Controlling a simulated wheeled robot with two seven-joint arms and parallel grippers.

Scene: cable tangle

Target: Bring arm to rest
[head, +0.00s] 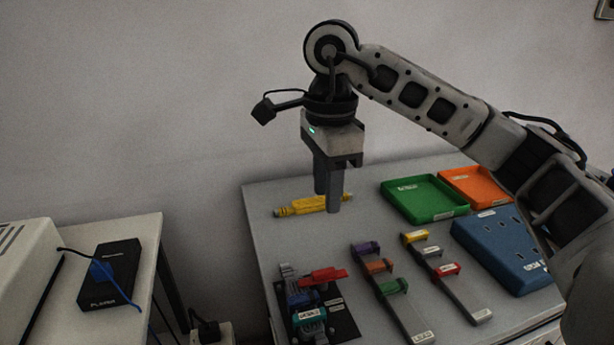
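My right arm comes in from the right, and my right gripper (328,203) hangs fingers down above the back left of the grey table (375,230). One finger partly covers the other, so the gap between them cannot be judged. A yellow bundle (300,206), perhaps a tied cable, lies on the table just behind or below the fingertips. Whether they touch it is unclear, but it appears to lie on the table. My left gripper is out of view.
A green tray (424,215), an orange tray (468,201) and a blue box with holes (485,247) stand at the right. Grey racks with coloured clips (460,290) and a black board with coloured plugs (343,318) are in front. A side table at left holds a black box (112,262) with a blue cable.

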